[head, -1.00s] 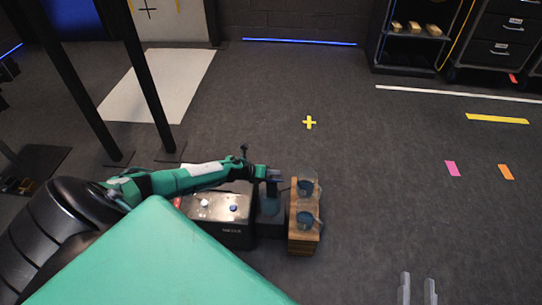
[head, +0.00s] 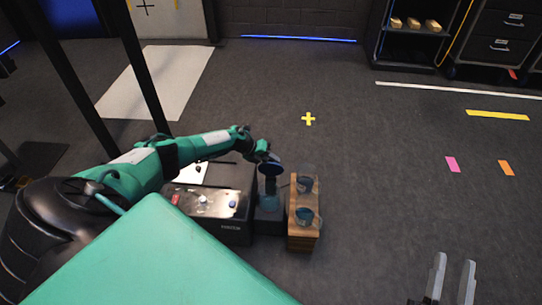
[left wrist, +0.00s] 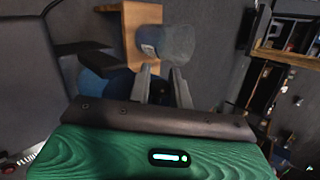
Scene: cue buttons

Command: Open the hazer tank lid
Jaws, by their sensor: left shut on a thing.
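The hazer (head: 228,227) is a black box with a light top panel, left of centre in the head view. Its tank (head: 268,213) is the translucent bluish vessel on its right side. My right gripper (head: 454,270) is open and empty over the floor.
Black posts (head: 148,80) rise behind my left arm. The floor to the right is clear apart from tape marks.

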